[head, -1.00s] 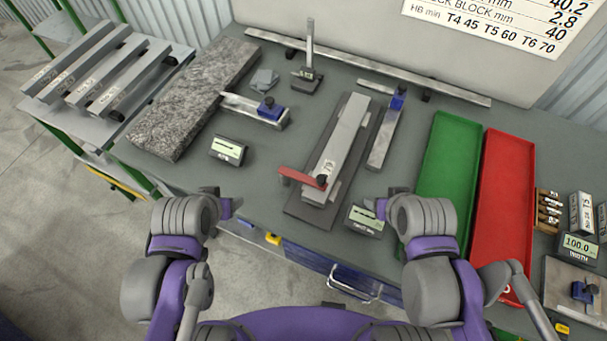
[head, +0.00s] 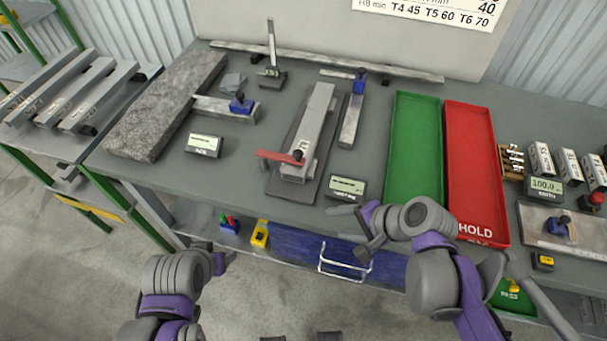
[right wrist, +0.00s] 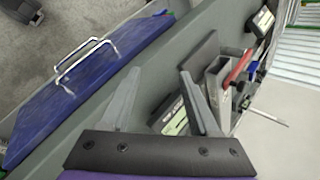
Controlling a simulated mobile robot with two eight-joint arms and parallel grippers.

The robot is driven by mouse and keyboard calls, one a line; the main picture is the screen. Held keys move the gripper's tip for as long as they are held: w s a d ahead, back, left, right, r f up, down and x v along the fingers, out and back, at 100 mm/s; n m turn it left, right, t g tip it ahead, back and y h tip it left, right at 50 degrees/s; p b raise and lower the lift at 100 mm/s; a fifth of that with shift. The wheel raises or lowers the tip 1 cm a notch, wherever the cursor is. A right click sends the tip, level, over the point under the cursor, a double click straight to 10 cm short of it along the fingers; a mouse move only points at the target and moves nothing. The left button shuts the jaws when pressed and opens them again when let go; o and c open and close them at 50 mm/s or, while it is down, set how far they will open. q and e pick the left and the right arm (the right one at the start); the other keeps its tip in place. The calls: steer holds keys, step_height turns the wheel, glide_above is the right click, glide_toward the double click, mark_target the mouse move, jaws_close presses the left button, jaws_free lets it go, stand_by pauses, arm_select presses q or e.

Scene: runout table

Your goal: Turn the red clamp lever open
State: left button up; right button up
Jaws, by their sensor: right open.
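The red clamp lever (head: 280,156) lies across the near end of the grey clamp fixture (head: 310,130), its free end pointing left. The lever also shows in the right wrist view (right wrist: 238,68), beyond the right fingertip. My right gripper (head: 354,230) is at the table's front edge, to the right of and nearer than the lever, apart from it. Its two fingers are spread and empty in the right wrist view (right wrist: 160,78). My left gripper (head: 226,261) is low in front of the table; its fingers are too unclear to judge.
A small display box (head: 346,187) stands between the fixture and my right gripper. A green tray (head: 415,150) and a red tray (head: 475,165) lie to the right. Another display box (head: 204,145) and a granite block (head: 165,105) are left. A blue drawer with a handle (head: 345,262) is below.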

mark_target(298, 152)
steer(key=w+m+y+b, duration=0.1)
steer(key=w+m, duration=0.1)
steer(key=w+a+m+y+b, duration=0.1)
steer(key=w+m, duration=0.1)
steer(key=w+a+m+t+y+b, duration=0.1)
steer(key=w+m+y, duration=0.1)
steer(key=shift+f, duration=0.4)
steer(key=w+m+y, duration=0.1)
steer(key=w+r+m+t+y+b, duration=0.1)
steer(key=m, duration=0.1)
steer(key=shift+w, duration=0.25)
steer(key=w+d+r+m+t+y+b, duration=0.1)
steer(key=m, duration=0.1)
steer(key=w+d+r+m+t+y+b, duration=0.1)
steer(key=r+m, duration=0.1)
steer(key=shift+w+m+y, duration=0.3)
steer(key=shift+w+y, duration=0.1)
steer(key=shift+w+d+r, duration=0.1)
steer(key=shift+w+r, duration=0.05)
steer(key=shift+w, duration=0.05)
steer(key=shift+w+a+r, duration=0.1)
steer(key=shift+w+a, duration=0.1)
steer(key=x, duration=1)
steer(key=shift+a+r, duration=0.15)
steer(key=shift+r, duration=0.05)
arm_select(q)
step_height(298, 152, down, 8)
steer(key=shift+s+g, duration=0.25)
steer(key=shift+g, duration=0.05)
